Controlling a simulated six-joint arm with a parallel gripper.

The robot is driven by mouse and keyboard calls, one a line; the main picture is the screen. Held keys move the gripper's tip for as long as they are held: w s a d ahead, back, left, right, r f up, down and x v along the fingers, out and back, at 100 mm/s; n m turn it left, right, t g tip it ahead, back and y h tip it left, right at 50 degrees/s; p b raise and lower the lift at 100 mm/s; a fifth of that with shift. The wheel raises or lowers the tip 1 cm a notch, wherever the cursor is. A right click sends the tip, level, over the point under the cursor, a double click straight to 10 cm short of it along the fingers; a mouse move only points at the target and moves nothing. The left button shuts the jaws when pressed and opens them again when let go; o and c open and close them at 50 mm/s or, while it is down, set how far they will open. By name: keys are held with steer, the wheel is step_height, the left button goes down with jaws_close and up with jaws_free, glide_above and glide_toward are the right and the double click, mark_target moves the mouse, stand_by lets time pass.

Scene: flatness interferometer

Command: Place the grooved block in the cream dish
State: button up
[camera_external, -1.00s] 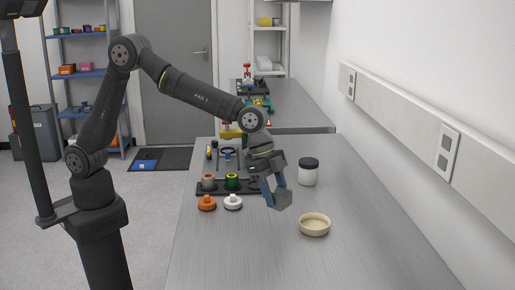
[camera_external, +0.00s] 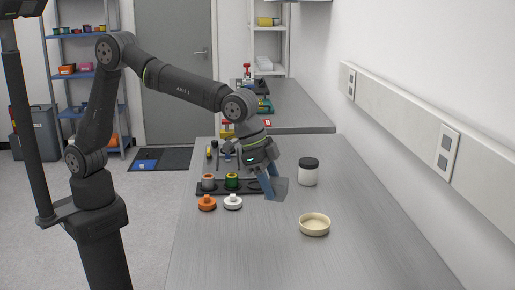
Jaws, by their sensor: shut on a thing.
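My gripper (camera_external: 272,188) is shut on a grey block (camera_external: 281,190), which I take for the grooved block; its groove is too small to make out. The block is tilted and appears held above the table, close to the right end of the dark rack. The cream dish (camera_external: 314,231) is a shallow round dish on the table, nearer the camera and to the right of the block. The block and the dish are apart.
A white jar with a black lid (camera_external: 308,175) stands behind the dish. A dark rack (camera_external: 215,191) with several spools is left of my gripper. An orange knob (camera_external: 207,203) and a white knob (camera_external: 233,203) lie before it. The table front is clear.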

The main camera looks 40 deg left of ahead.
steer(key=shift+w+d+f, duration=0.15)
steer(key=shift+w+f, duration=1.65)
steer(key=shift+w, duration=0.1)
steer(key=shift+w+d+f, duration=0.15)
steer(key=shift+w+f, duration=1.65)
steer(key=shift+w, duration=0.1)
steer(key=shift+w+d+f, duration=0.15)
steer(key=shift+w+f, duration=1.65)
steer(key=shift+w, duration=0.1)
steer(key=shift+f, duration=0.1)
steer(key=o, duration=1.3)
steer(key=shift+f, duration=0.1)
steer(key=shift+c, duration=0.2)
steer(key=v, duration=1.2)
